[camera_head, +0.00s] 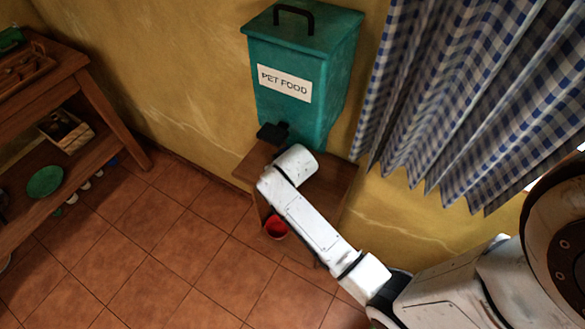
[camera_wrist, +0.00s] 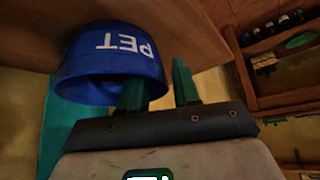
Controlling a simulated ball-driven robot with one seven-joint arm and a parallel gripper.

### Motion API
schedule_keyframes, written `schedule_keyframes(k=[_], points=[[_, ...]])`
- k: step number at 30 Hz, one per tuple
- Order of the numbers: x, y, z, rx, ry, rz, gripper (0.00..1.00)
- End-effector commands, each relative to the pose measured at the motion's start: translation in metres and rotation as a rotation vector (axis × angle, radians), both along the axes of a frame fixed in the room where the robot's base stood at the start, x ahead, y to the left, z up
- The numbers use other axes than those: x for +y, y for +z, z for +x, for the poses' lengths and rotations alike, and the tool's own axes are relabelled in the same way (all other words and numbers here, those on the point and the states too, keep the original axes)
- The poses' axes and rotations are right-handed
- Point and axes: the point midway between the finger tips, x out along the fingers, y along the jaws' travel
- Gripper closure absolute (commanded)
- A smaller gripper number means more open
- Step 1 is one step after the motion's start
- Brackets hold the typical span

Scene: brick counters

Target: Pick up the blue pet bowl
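The blue pet bowl (camera_wrist: 85,72) with white "PET" lettering shows in the wrist view, upside down in the picture, against a wooden surface (camera_wrist: 30,28). My gripper (camera_wrist: 158,74) is close to it with its two green fingers apart. The left finger overlaps the bowl's right part; the right finger is just past its right edge. I cannot tell whether either finger touches it. In the head view the bowl is not visible, and my arm covers part of the wooden stand (camera_head: 336,180).
A teal pet food dispenser (camera_head: 305,110) stands against the wall by the stand. A red-lined container (camera_head: 276,227) is low beside the stand. A checkered curtain (camera_head: 450,100) hangs at right. A wooden shelf unit (camera_head: 105,108) is at left. Tiled floor (camera_head: 140,240) between is clear.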

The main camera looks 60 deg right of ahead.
Motion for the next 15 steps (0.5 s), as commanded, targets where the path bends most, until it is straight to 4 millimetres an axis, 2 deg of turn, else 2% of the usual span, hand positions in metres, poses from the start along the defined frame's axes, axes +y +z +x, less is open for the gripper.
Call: schedule_keyframes(k=[2, 9, 15], points=[[0.0002, 0.0, -0.0001, 0.0, 0.0, 0.0, 0.77], [0.0002, 0.0001, -0.0002, 0.0, 0.0, 0.0, 1.0], [0.0003, 0.0, -0.0003, 0.001, 0.0, 0.001, 1.0]])
